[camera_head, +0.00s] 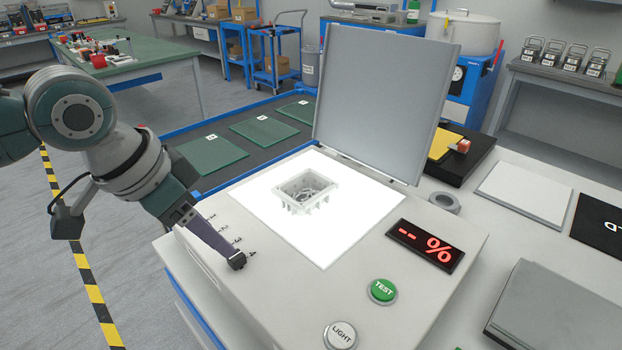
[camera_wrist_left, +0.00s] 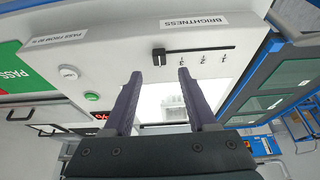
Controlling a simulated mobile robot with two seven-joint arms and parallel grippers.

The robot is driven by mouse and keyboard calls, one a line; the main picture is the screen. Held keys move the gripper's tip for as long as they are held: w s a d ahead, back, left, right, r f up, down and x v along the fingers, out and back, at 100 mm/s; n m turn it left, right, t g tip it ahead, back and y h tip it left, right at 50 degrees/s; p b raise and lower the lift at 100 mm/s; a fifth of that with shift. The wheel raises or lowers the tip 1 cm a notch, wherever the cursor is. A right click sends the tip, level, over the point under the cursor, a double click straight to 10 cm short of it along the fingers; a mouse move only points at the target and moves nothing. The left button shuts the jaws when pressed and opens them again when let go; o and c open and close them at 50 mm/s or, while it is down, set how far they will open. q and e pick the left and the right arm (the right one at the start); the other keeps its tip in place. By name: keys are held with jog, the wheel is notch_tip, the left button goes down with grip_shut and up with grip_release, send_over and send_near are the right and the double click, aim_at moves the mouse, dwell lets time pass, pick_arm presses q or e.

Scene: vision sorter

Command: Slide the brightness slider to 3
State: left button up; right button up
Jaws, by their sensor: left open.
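The brightness slider's black knob (camera_wrist_left: 158,57) stands at the left end of its slot in the wrist view, under the BRIGHTNESS label (camera_wrist_left: 194,22). Three scale marks show to its right. In the head view the numbers 1 to 4 run along the slot, and a dark block (camera_head: 237,261), likely the knob, is beside the 4. My left gripper (camera_wrist_left: 159,74) is open, its purple fingers spread to either side of the knob's line. In the head view the left gripper (camera_head: 230,256) reaches down to the 4 end. I cannot tell whether the fingers touch the knob.
The sorter's lid (camera_head: 383,95) is open above a lit panel (camera_head: 341,243) with a pale box-like part (camera_head: 306,190). A green TEST button (camera_head: 382,290), a LIGHT button (camera_head: 340,335) and a display (camera_head: 426,245) reading "-- %" are to the right of the slider.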

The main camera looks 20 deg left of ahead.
aim_at(235, 255)
pick_arm(q)
jog(key=b+x, duration=0.1)
jog(key=x, duration=0.5)
jog(key=shift+f+b, duration=0.15)
jog(key=shift+b, duration=0.15)
jog(key=shift+c, duration=0.4)
grip_shut()
dwell(0.6)
